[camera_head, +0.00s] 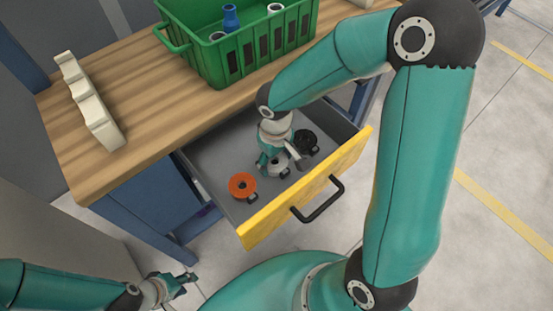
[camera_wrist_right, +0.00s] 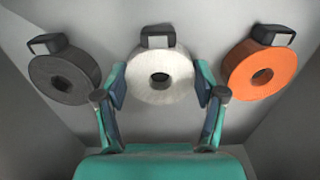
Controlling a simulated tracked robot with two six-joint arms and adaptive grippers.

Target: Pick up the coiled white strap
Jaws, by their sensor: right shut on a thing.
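The coiled white strap (camera_head: 278,165) lies in the open drawer between the orange and black coils. In the right wrist view the white strap (camera_wrist_right: 160,78) sits between the two fingers of my right gripper (camera_wrist_right: 160,88). In the head view my right gripper (camera_head: 276,160) reaches down into the drawer and partly hides the strap. Its fingers are shut on the strap's sides, and the strap still appears to be at the drawer floor. My left gripper (camera_head: 180,282) is at the lower left, outside the drawer and away from the straps. Its finger opening is too small to tell.
An orange coil (camera_head: 242,185) and a black coil (camera_head: 305,142) lie close on either side. The yellow drawer front (camera_head: 305,190) and drawer walls surround them. A green crate (camera_head: 235,52) and a cream notched rack (camera_head: 90,105) stand on the wooden tabletop (camera_head: 150,75).

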